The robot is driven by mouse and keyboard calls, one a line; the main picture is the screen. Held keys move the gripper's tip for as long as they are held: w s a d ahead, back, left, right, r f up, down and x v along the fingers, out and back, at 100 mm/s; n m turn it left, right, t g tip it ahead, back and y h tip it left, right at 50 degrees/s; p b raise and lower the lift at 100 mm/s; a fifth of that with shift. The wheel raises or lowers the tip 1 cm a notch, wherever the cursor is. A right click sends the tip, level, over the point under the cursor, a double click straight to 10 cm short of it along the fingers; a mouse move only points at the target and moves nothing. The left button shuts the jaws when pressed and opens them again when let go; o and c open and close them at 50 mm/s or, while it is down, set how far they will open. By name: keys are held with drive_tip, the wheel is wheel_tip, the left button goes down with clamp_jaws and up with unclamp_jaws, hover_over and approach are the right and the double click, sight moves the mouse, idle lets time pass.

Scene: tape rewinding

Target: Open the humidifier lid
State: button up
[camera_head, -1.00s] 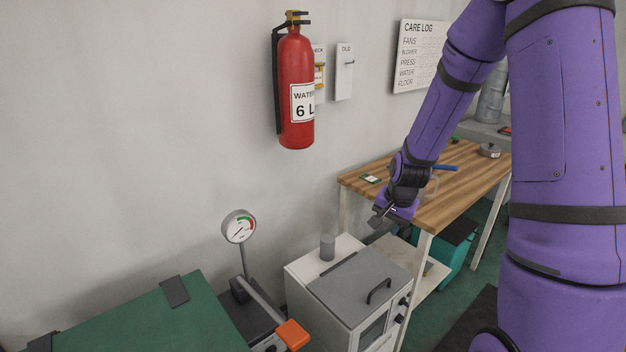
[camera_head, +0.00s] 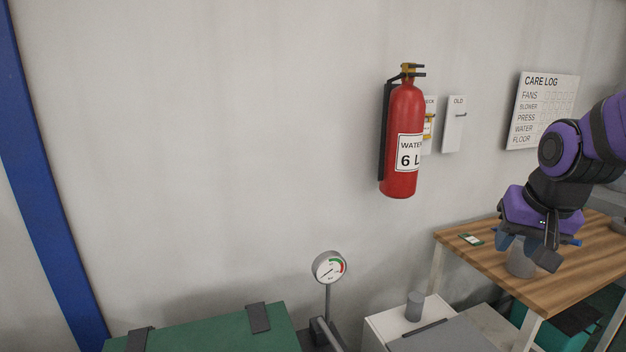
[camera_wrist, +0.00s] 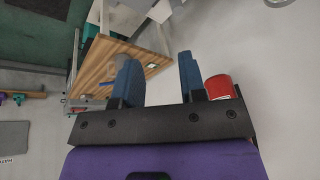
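The white box with a grey lid, which looks like the humidifier (camera_head: 380,331), stands at the bottom edge of the head view. Its grey lid (camera_head: 447,338) lies flat and looks closed. A dark hinge strip runs along the lid's back edge, and a short grey cylinder (camera_head: 414,306) stands behind it. The lid's front part and handle are cut off below the frame. My gripper (camera_head: 527,252) is up and to the right of the box, over the wooden table. In the wrist view its two blue fingers (camera_wrist: 160,75) are apart with nothing between them.
The wooden table (camera_head: 475,258) stands right of the box, with a grey cup (camera_head: 520,263) and a small card on it. A pressure gauge (camera_head: 329,267) and a green-topped unit (camera_head: 200,333) are to the left. A red extinguisher (camera_head: 403,140) hangs on the wall.

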drive_tip(key=s+a+r+n+t, duration=0.1)
drive_tip(key=s+r+n, duration=0.15)
drive_tip(key=s, duration=0.35)
drive_tip(key=s+a+r+n, duration=0.1)
drive_tip(key=s+a+r, duration=0.1)
drive_tip(key=s+r, duration=0.35)
drive_tip(key=w+d+f+m+g, duration=0.2)
drive_tip(key=w+d+f+m, duration=0.1)
drive_tip(key=w+f, duration=0.55)
drive_tip(key=w+d+f+m+g, duration=0.2)
drive_tip(key=w+f+m, duration=0.3)
drive_tip(key=w, duration=0.7)
drive_tip(key=w+d+f+m+g, duration=0.1)
drive_tip(key=w+d+f, duration=0.15)
drive_tip(key=f, duration=0.45)
drive_tip(key=w+d+f+m, duration=0.1)
drive_tip(key=w+f, duration=0.2)
drive_tip(key=f, duration=0.3)
drive_tip(key=d+f+m, duration=0.1)
drive_tip(key=f, duration=0.8)
drive_tip(key=d+f+m+g, duration=0.1)
drive_tip(key=d+f, duration=0.1)
drive_tip(key=f, duration=0.8)
drive_tip(key=d+f+m+g, duration=0.1)
drive_tip(key=d+f, duration=0.1)
drive_tip(key=f, duration=0.7)
drive_tip(key=shift+s+d+f+m+h, duration=0.1)
drive_tip(key=shift+s+f+m+h, duration=0.2)
drive_tip(key=shift+s+f, duration=0.1)
clamp_jaws()
